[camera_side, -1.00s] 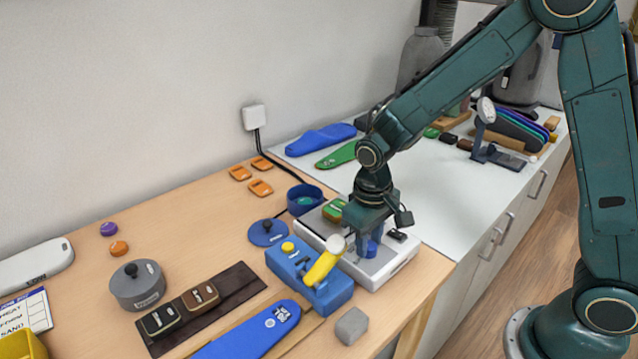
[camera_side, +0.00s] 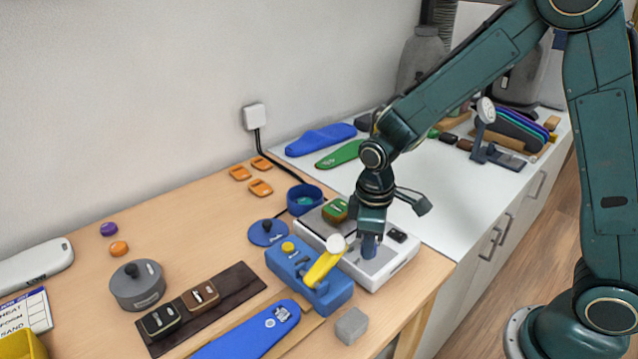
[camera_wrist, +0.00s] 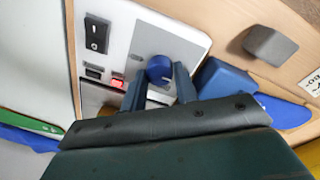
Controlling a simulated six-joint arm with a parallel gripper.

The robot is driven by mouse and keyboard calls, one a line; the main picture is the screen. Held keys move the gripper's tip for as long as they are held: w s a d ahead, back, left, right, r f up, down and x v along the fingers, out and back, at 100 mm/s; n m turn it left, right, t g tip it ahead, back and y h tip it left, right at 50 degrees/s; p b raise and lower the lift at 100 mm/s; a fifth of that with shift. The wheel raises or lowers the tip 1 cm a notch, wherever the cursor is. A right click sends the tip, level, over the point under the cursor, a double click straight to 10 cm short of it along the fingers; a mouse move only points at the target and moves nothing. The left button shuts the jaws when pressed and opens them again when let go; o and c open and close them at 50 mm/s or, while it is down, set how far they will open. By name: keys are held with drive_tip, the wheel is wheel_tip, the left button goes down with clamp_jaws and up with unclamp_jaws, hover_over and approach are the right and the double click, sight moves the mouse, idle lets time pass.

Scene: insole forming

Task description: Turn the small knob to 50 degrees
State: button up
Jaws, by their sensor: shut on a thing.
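The small knob (camera_wrist: 159,69) is blue and round, on the light panel of a white device (camera_wrist: 130,30). It shows between my two fingers in the wrist view. My gripper (camera_wrist: 160,84) points down at the panel and is shut on the knob. In the side view my gripper (camera_side: 370,246) stands over the white device (camera_side: 400,265), and its fingers mostly hide the knob. The knob's angle marks are too small to read.
A blue press with a yellow lever (camera_side: 322,268) stands directly left of the white device. A black switch (camera_wrist: 96,36) and a lit red light (camera_wrist: 117,83) are on the panel. A grey block (camera_side: 351,326) lies in front. A green-topped piece (camera_side: 335,210) sits at the device's back.

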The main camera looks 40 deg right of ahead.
drive_tip(key=o, duration=1)
drive_tip(key=shift+c, duration=0.2)
drive_tip(key=shift+r, duration=0.1)
wheel_tip(320, 180, up, 14)
drive_tip(key=shift+s+a, duration=0.2)
drive_tip(key=shift+a, duration=0.1)
drive_tip(key=s+d+r+m+t, duration=0.2)
drive_tip(key=s+m, duration=0.1)
drive_tip(key=s, duration=0.6)
drive_tip(key=s+d+r+m+t, duration=0.3)
drive_tip(key=s+m, duration=0.1)
drive_tip(key=s, duration=0.4)
drive_tip(key=shift+s+d+r, duration=0.3)
drive_tip(key=shift+s+r, duration=0.05)
drive_tip(key=shift+s, duration=0.05)
